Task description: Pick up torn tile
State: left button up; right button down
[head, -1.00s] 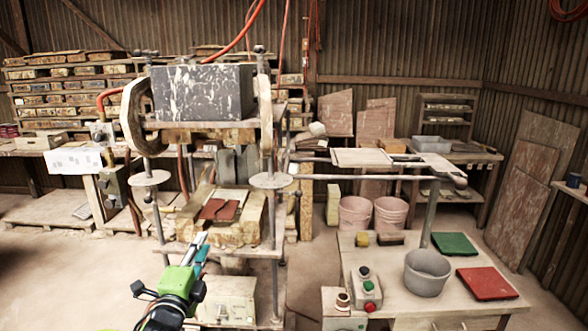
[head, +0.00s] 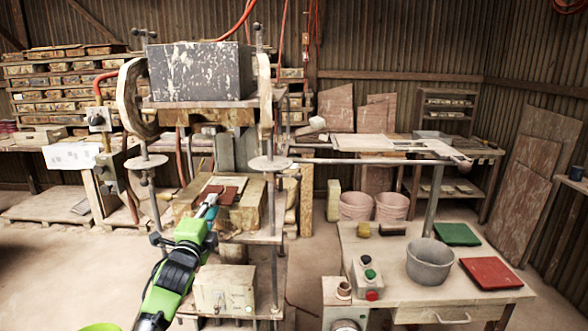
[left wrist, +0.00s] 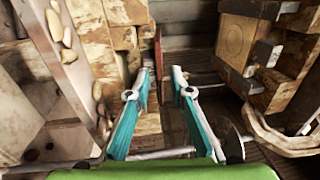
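The torn tile (head: 229,194) is a flat red-brown piece lying on the bed of the press, with a split across it and a pale slab behind it. In the left wrist view the tile (left wrist: 158,50) shows as a thin red edge just beyond the fingertips, roughly in line with the gap between them. My left gripper (head: 211,202) reaches to the tile's near edge and hides part of it. In the left wrist view the teal fingers of the gripper (left wrist: 162,73) are apart with nothing clearly gripped. I cannot tell whether they touch the tile. My right gripper is not in view.
The press's grey block (head: 200,72) hangs above the bed, with posts and round discs at both sides. Worn wooden blocks (head: 250,205) flank the tile. At right, a table (head: 400,255) holds a bucket (head: 427,262), a green tile (head: 457,234) and a red tile (head: 491,272).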

pick_arm(q)
grip_shut()
jog(key=shift+r, duration=0.1)
jog(key=shift+r, duration=0.15)
jog(key=shift+r+p, duration=0.45)
jog(key=shift+p, duration=0.15)
jog(key=shift+s+p, duration=0.5)
jog(key=shift+s, duration=0.1)
jog(key=s+p, duration=0.6)
jog(key=s, duration=0.6)
jog(key=shift+s+a, duration=0.25)
jog(key=shift+s, duration=0.15)
